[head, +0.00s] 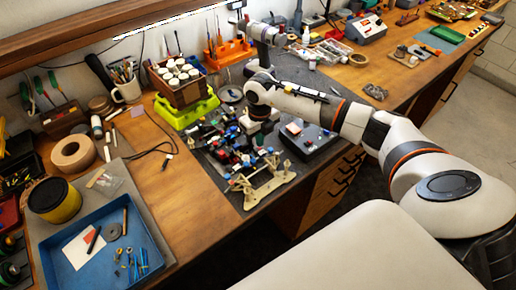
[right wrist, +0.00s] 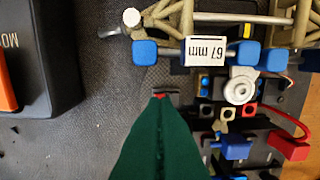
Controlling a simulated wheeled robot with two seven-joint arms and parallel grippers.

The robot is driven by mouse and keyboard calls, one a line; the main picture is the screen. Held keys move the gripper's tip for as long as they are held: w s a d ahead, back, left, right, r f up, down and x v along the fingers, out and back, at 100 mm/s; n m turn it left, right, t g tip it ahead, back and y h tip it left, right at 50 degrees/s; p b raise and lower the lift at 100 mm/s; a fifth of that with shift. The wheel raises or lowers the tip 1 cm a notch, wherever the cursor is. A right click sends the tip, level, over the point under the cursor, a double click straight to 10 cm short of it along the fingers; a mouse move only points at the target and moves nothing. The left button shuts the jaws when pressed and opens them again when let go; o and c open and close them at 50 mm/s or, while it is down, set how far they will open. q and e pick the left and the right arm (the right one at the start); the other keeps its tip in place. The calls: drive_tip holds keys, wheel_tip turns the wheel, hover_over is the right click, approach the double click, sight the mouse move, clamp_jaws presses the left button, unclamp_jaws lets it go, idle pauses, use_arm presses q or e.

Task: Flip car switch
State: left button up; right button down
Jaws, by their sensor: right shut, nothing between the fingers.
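The RC car (head: 262,178) is an open chassis with tan suspension parts and many small colored parts, lying on a dark mat on the workbench. In the right wrist view its edge shows tan arms, blue blocks, a white "67 mm" label (right wrist: 205,51) and a red wire. My right gripper (right wrist: 163,97) is shut and empty, its dark green fingers pointing at a small dark piece with red (right wrist: 166,92) beside the chassis. This may be the switch; I cannot tell whether the tips touch it. In the head view my right wrist hides the fingertips. My left gripper is out of view.
A blue tray (head: 150,232) with small parts lies at the front left. A green bin (head: 190,112) and a wooden box of white-topped jars stand behind the car. A dark box with an orange part (right wrist: 35,60) lies left in the wrist view.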

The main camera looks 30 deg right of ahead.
drive_tip(key=shift+s+f+b, duration=0.1)
drive_tip(key=shift+f+b, duration=0.6)
drive_tip(key=shift+f, duration=0.2)
idle(0.4)
drive_tip(key=shift+r+p, duration=0.6)
drive_tip(key=shift+r, duration=0.2)
drive_tip(key=shift+r+p, duration=1.7)
drive_tip(key=shift+r, duration=1.05)
